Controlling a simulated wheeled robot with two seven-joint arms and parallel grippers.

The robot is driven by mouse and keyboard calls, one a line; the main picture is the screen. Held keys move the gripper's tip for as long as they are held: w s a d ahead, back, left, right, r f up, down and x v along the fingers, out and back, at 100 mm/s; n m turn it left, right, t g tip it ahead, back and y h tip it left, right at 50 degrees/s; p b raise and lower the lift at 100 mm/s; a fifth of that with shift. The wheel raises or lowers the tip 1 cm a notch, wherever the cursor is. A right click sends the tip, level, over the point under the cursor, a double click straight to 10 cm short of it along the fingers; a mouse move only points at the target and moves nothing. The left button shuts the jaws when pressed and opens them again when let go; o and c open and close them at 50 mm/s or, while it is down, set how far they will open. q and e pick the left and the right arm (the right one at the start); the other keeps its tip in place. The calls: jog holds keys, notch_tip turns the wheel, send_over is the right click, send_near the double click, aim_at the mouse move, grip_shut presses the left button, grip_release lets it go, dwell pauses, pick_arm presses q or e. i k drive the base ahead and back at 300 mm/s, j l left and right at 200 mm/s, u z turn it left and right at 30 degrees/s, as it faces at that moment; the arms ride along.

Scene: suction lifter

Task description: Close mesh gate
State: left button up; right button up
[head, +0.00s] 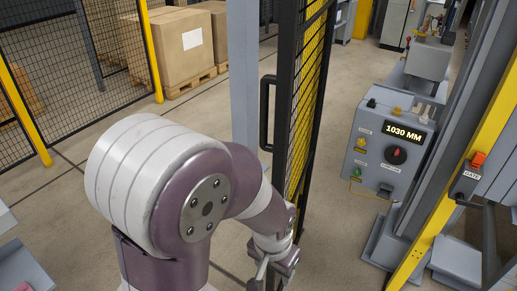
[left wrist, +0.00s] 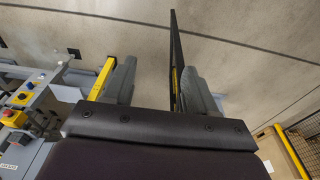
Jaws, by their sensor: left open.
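The mesh gate (head: 311,95) stands ajar in the middle of the head view, seen nearly edge-on, with a black frame and yellow mesh. Its black D-shaped handle (head: 266,113) is on the left side, with no gripper on it. My left gripper (head: 273,268) is low beside the gate's lower part, partly hidden by my own arm. In the left wrist view my left gripper (left wrist: 157,82) has two grey fingers spread apart. A dark upright edge, seemingly the gate (left wrist: 175,55), shows close to the right finger; contact cannot be told. My right gripper is not seen.
A grey control box (head: 387,145) reading 1030 MM stands right of the gate. A yellow post (head: 437,215) carries a gate switch (head: 470,178). Mesh fencing (head: 65,70) and cartons on pallets (head: 180,45) are at back left. Floor left of the gate is open.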

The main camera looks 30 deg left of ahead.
aim_at(289, 34)
jog(key=i+j, duration=0.15)
jog(key=j, duration=0.25)
jog(key=i+j, duration=0.1)
jog(key=j, duration=0.3)
jog(key=i+j, duration=0.15)
jog(key=j, duration=0.3)
jog(key=i+j, duration=0.15)
jog(key=j, duration=0.25)
jog(key=k, duration=0.4)
